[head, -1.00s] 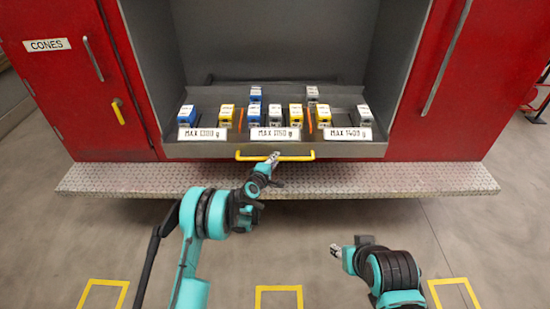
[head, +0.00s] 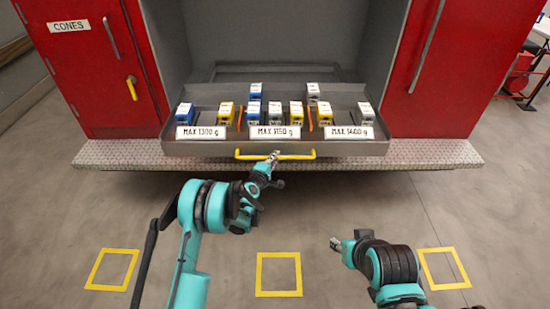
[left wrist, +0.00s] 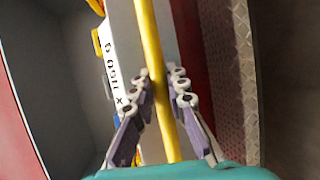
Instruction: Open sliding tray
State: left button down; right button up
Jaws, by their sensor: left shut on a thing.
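The grey sliding tray (head: 225,149) sticks out of the compartment of the red vehicle, over the metal step. A yellow bar handle (head: 302,155) runs along its front. My left gripper (head: 273,157) is at the middle of this handle. In the left wrist view the yellow handle (left wrist: 150,45) passes between the two fingers of the left gripper (left wrist: 164,88), which are shut on it. My right gripper (head: 336,243) is held low at the right, over the floor, away from the tray. It is too small to tell whether it is open.
Several blue, yellow and grey boxes stand on the tray behind white labels, such as MAX 1150 g (head: 274,132). Orange dividers (head: 310,121) separate sections. A diamond-plate step (head: 430,155) lies below. Yellow squares (head: 279,291) mark the otherwise clear floor.

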dwell(0.3)
pick_arm(q)
jog(key=c, duration=1.5)
grip_release()
jog(key=shift+v, duration=3.85)
